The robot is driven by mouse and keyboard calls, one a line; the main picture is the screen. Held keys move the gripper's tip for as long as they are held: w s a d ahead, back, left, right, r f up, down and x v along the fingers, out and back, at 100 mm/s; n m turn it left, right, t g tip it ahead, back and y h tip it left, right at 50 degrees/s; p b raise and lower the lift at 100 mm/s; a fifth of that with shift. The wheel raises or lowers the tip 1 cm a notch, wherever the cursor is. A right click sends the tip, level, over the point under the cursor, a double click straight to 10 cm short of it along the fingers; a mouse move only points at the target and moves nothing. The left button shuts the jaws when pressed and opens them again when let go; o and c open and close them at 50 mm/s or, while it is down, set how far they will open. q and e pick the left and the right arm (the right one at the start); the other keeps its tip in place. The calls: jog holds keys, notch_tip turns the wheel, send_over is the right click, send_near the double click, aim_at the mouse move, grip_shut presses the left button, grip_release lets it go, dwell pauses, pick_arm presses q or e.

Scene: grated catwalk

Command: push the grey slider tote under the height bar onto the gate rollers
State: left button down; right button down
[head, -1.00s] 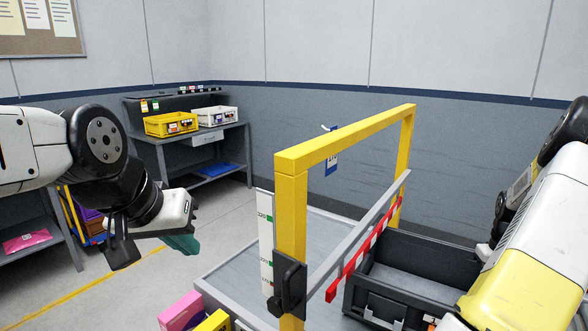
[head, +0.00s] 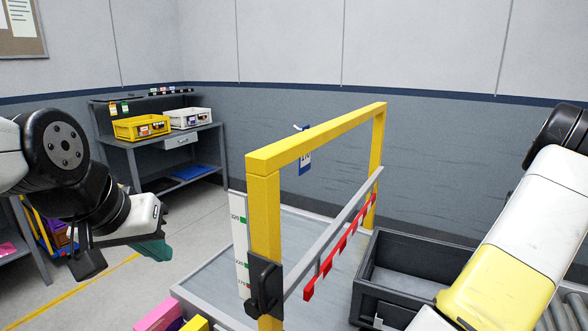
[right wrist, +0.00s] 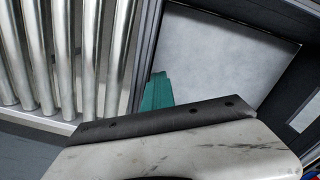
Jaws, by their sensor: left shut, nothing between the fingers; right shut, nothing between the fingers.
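The dark grey open tote (head: 367,297) stands right of the yellow gate, its right part hidden behind my right arm. It looks empty. Metal rollers show at the lower right (head: 572,312) and in the right wrist view (right wrist: 75,50). My left gripper (head: 152,249) is shut and empty, left of the gate. My right gripper's teal fingers (right wrist: 157,93) are shut beside the tote's dark rim (right wrist: 150,50); I cannot tell whether they touch it.
A flat grey surface (head: 215,275) lies left of the bar, with a marked height scale (head: 240,240) by the near post. Pink (head: 160,315) and yellow boxes stand at the bottom. A workbench (head: 170,150) with totes is at the back left.

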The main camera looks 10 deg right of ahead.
jog(key=shift+s+d, duration=0.65)
jog(key=shift+d, duration=0.1)
dwell(0.8)
jog(key=shift+r, duration=4)
